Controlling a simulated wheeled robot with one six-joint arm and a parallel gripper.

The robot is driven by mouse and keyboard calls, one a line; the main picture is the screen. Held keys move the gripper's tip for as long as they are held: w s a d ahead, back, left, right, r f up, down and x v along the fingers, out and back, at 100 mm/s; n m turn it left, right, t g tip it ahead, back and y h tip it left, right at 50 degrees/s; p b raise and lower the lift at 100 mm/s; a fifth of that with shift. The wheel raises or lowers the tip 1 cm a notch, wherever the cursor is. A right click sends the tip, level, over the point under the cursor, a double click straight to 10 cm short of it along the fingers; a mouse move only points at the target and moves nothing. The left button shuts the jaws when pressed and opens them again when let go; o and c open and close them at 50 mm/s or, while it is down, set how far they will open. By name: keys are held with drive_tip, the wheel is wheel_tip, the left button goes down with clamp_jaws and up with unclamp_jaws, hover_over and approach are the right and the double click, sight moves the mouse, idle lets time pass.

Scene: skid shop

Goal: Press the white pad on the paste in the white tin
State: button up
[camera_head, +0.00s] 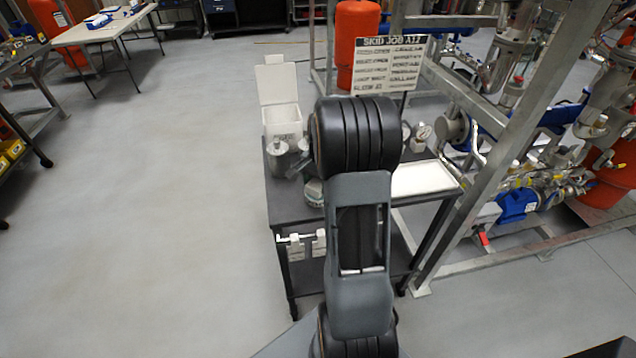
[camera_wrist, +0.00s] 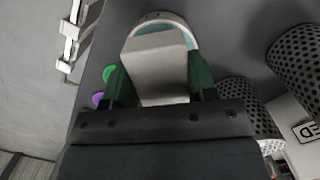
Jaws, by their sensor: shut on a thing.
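My gripper (camera_wrist: 158,82) has green fingers and is shut on a pale grey-white pad (camera_wrist: 157,62). The white tin (camera_wrist: 165,17) is round, with a pale rim and teal paste (camera_wrist: 190,38) inside. In the wrist view the pad overlaps the tin and hides most of its inside; I cannot tell whether pad and paste touch. In the head view a small round tin, seemingly the same one (camera_head: 314,193), stands on the dark bench (camera_head: 284,204), left of my arm. My arm hides most of the gripper there.
Perforated metal canisters (camera_wrist: 298,62) stand close on the right in the wrist view. On the bench are an open white box (camera_head: 282,122), a white tray (camera_head: 424,178) and gauges (camera_head: 422,132). A job sign (camera_head: 388,66) stands behind.

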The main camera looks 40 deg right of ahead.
sight(317, 183)
drive_tip(key=shift+f, duration=0.6)
idle(1.3)
drive_tip(key=shift+r, duration=0.1)
drive_tip(key=shift+r+p, duration=2.65)
drive_tip(key=shift+r, duration=0.85)
drive_tip(key=shift+s+f, duration=0.1)
